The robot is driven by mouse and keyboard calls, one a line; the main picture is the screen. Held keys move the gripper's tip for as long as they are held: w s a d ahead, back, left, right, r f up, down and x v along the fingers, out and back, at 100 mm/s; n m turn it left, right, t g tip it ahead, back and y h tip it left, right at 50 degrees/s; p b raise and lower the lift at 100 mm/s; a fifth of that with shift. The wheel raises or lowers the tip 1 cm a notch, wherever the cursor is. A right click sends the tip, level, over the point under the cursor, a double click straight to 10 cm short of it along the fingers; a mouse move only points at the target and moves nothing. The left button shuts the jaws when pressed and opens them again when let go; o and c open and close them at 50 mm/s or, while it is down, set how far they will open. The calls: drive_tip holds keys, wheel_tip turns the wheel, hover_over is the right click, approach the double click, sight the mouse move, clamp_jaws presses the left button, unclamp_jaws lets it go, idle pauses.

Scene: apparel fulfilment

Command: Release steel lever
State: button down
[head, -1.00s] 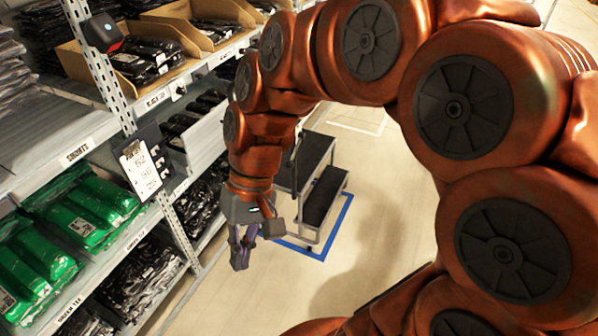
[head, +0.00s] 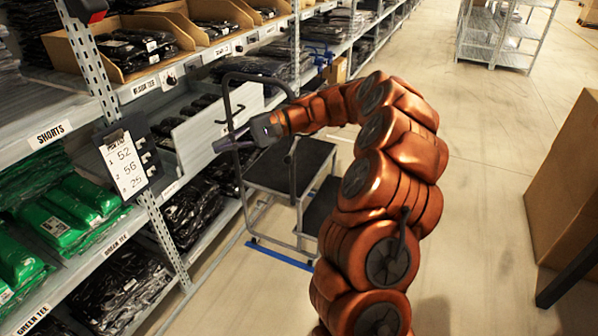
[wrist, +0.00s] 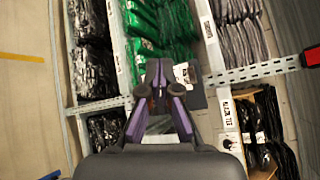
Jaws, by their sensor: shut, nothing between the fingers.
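I cannot pick out a steel lever for certain in either view. A grey step stool (head: 291,166) with dark treads and a tubular handrail stands beside the shelving in the head view. A small dark upright piece (head: 294,150) shows at its frame, too small to identify. My gripper (head: 217,147) points left, in front of the handrail side and the shelf's white panel (head: 215,122) in the picture. Its purple-grey fingers are shut and empty. In the wrist view my gripper (wrist: 159,66) has its fingertips together, with the shelving beyond and nothing held.
Shelving on the left holds green packs (head: 62,222), black packs and cardboard bins (head: 138,42). A clipboard (head: 124,165) with numbers hangs on the upright. A large cardboard box (head: 567,190) stands at the right. The floor between is mostly clear.

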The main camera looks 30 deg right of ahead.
drive_tip(key=w+d+f+m+t+b, duration=0.25)
drive_tip(key=d+f, duration=0.25)
drive_tip(key=d, duration=0.3)
drive_tip(key=w+d+f+m+t+b, duration=0.25)
drive_tip(key=d+f, duration=0.25)
drive_tip(key=d, duration=0.3)
drive_tip(key=m+t+h+b, duration=0.3)
drive_tip(key=t+h+b, duration=0.1)
drive_tip(key=t+b, duration=0.15)
approach(294, 145)
drive_tip(key=s+d+f, duration=0.1)
drive_tip(key=d+f, duration=0.2)
drive_tip(key=f, duration=0.4)
drive_tip(key=shift+s+d+p, duration=0.15)
drive_tip(key=shift+s+p, duration=0.05)
drive_tip(key=shift+p, duration=0.2)
drive_tip(key=shift+t, duration=0.35)
drive_tip(key=w+a+r+b, duration=0.2)
drive_tip(key=w+a, duration=0.4)
drive_tip(key=a, duration=0.3)
drive_tip(key=shift+w+a+r+b, duration=0.2)
drive_tip(key=shift+a+r+b, duration=0.05)
drive_tip(key=shift+b, duration=0.1)
drive_tip(key=shift+a, duration=0.1)
